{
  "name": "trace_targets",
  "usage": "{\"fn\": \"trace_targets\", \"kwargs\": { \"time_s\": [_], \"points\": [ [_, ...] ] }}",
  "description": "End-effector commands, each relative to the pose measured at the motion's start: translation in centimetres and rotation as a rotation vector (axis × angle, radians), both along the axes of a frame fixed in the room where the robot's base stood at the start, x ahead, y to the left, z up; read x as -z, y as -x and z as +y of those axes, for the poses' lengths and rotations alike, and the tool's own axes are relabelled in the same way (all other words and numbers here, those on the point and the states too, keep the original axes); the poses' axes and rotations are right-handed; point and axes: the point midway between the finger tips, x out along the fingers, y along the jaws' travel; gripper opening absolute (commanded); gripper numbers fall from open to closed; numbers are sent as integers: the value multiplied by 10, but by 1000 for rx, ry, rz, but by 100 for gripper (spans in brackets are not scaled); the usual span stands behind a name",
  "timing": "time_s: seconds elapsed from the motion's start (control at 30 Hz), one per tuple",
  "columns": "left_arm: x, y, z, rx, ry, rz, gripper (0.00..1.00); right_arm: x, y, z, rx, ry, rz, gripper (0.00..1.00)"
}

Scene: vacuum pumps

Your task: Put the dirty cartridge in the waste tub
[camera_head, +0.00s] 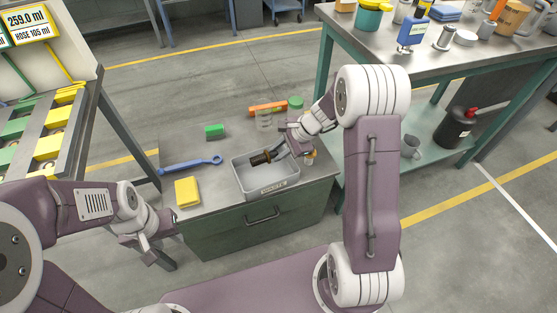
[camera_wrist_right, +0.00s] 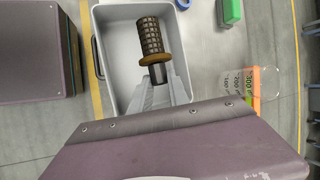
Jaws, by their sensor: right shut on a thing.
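The dirty cartridge (camera_head: 260,158) is a dark, mesh-like cylinder with a brown collar. It also shows in the right wrist view (camera_wrist_right: 150,38). My right gripper (camera_head: 281,150) is shut on its narrow end and holds it lying over the grey waste tub (camera_head: 270,191), within the rim as seen from above. I cannot tell whether the cartridge touches the tub floor. The gripper's fingers (camera_wrist_right: 158,88) also show in the right wrist view. My left gripper (camera_head: 158,247) is low at the left, beside the cabinet and away from the tub; its jaw opening is unclear.
The cabinet top holds a blue wrench (camera_head: 190,164), a yellow block (camera_head: 187,191), a green block (camera_head: 214,131), an orange tool (camera_head: 268,108) and a clear measuring cup (camera_wrist_right: 240,82). A loaded bench (camera_head: 465,55) stands at right, a rack (camera_head: 50,130) at left.

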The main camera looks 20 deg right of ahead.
Motion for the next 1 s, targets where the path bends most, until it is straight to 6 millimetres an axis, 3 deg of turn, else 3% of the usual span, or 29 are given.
{"fn": "trace_targets", "kwargs": {
  "time_s": [0.2,0.93,0.97,1.0],
  "points": [
    [26,0,0,0,0,0,36,41,0,0,2,-1,2,0],
    [33,0,0,0,0,0,36,49,0,-1,1,0,0,0],
    [33,0,0,0,0,0,36,49,1,-1,1,0,0,30],
    [33,0,0,0,0,0,36,49,1,-1,0,0,0,41]
  ]
}}
